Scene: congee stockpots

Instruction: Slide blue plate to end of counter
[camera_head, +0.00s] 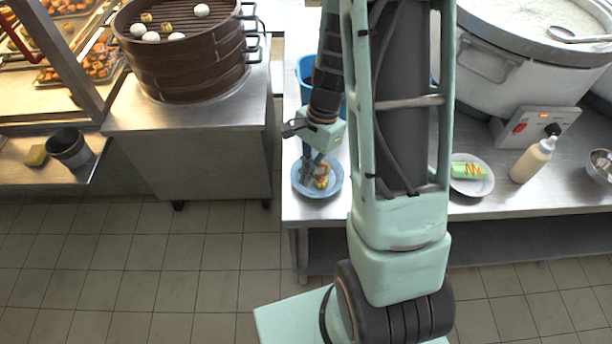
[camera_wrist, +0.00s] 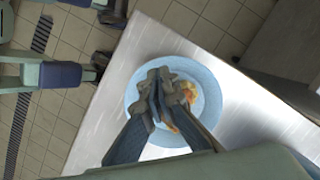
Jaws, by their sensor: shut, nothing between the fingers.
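The blue plate (camera_head: 302,188) lies on the steel counter (camera_head: 478,208) near its left end in the head view, with orange and yellow food (camera_head: 322,180) on it. In the wrist view the blue plate (camera_wrist: 136,92) is near the middle, with the food (camera_wrist: 188,96) partly hidden by the fingers. My gripper (camera_head: 312,172) is over the plate, and it also shows in the wrist view (camera_wrist: 160,88). Its fingers are shut with nothing between them. Whether the fingertips touch the plate or the food, I cannot tell.
A blue container (camera_head: 306,70) stands behind my gripper. A white plate with green food (camera_head: 470,172), a squeeze bottle (camera_head: 532,160) and a large pot (camera_head: 490,75) stand to the right. A gap of floor separates the counter from the steamer (camera_head: 185,60) stand at left.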

